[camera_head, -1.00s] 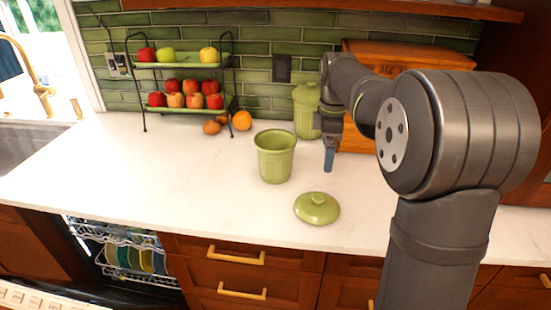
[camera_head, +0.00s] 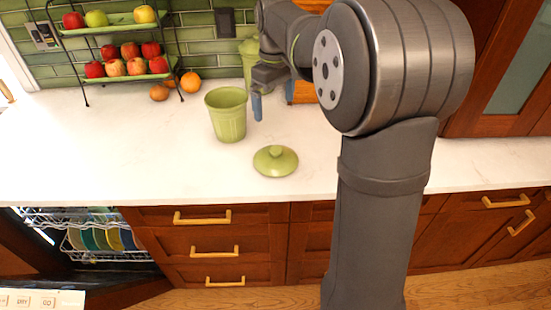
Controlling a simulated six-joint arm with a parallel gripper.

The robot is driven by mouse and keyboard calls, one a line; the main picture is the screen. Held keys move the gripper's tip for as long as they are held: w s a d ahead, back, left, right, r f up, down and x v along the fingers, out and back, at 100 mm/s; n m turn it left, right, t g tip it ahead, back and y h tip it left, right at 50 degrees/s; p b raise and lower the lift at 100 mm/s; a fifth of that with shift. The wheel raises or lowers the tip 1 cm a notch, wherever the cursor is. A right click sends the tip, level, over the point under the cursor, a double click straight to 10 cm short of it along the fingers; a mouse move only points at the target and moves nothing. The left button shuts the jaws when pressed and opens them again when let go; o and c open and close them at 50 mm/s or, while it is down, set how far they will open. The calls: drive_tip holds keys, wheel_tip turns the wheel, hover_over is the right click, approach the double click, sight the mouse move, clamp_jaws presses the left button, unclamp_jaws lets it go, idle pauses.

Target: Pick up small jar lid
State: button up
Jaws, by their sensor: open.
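The small jar lid (camera_head: 275,161) is round and green with a knob on top. It lies on the white counter (camera_head: 120,150) near the front edge. An open green jar (camera_head: 227,116) stands upright just behind and left of it. My gripper (camera_head: 257,106) points down behind the lid, to the right of the open jar, apart from the lid. It is open and no object shows in it. One blue-grey finger shows clearly; the rest is hard to make out.
A larger green jar (camera_head: 249,62) stands at the back, partly hidden by my arm. A two-tier fruit rack (camera_head: 118,77) stands at back left, with an orange (camera_head: 190,82) beside it. An open dishwasher (camera_head: 85,235) is below left. The left counter is clear.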

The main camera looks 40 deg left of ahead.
hover_over(276, 150)
wheel_tip(276, 150, down, 11)
drive_tip(key=shift+s+a+f, duration=0.1)
drive_tip(key=shift+a+f, duration=0.05)
drive_tip(key=shift+f, duration=0.05)
drive_tip(key=shift+w+f, duration=0.2)
drive_tip(key=shift+f, duration=2.8)
drive_tip(key=shift+c, duration=0.4)
drive_tip(key=c, duration=1.1)
drive_tip(key=shift+c, duration=1.3)
